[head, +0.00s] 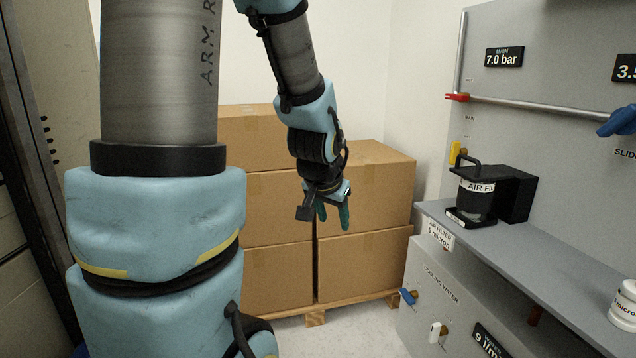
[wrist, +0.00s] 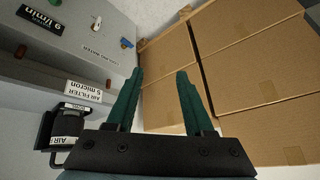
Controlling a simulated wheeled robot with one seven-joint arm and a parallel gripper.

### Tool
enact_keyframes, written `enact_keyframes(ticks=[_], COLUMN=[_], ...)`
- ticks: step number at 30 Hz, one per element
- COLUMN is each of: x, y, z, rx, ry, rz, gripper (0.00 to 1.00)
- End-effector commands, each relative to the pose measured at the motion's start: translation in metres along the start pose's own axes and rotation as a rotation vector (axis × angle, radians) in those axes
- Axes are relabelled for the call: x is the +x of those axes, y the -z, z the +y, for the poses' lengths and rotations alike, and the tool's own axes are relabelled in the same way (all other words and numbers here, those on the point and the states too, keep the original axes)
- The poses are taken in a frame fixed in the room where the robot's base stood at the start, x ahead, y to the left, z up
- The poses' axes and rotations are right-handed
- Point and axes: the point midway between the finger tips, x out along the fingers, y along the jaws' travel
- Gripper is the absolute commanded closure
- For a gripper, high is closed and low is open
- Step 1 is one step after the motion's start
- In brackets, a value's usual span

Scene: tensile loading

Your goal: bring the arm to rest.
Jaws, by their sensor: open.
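My gripper (head: 333,214) hangs from my arm near the middle of the head view, pointing down in front of stacked cardboard boxes. In the wrist view my gripper (wrist: 158,85) shows two green fingers spread apart with nothing between them. It is open and empty, and it appears apart from the boxes and the bench. My thick arm link with blue covers fills the left of the head view.
Cardboard boxes (head: 365,190) stand on a wooden pallet (head: 352,307) behind my gripper. At right is a grey bench (head: 545,240) with a black air filter (head: 477,195), a white cup-like part (head: 624,303), and valves with blue (head: 408,297) and red (head: 457,97) handles.

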Motion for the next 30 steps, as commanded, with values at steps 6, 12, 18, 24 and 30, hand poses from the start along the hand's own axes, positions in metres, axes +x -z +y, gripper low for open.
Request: enact_keyframes(ticks=[6,12,18,24,30], x=[-0.016,-0.052,-0.086,-0.132,-0.173], y=[-0.096,-0.129,-0.108,-0.079,-0.055], z=[-0.032,-0.035,-0.040,-0.046,-0.052], rx=[-0.285,-0.435,-0.431,-0.429,-0.428], ry=[0.025,0.018,0.018,0.018,0.018], rz=[-0.281,-0.426,-0.423,-0.422,-0.422], gripper=[0.47,0.47,0.47,0.47,0.47])
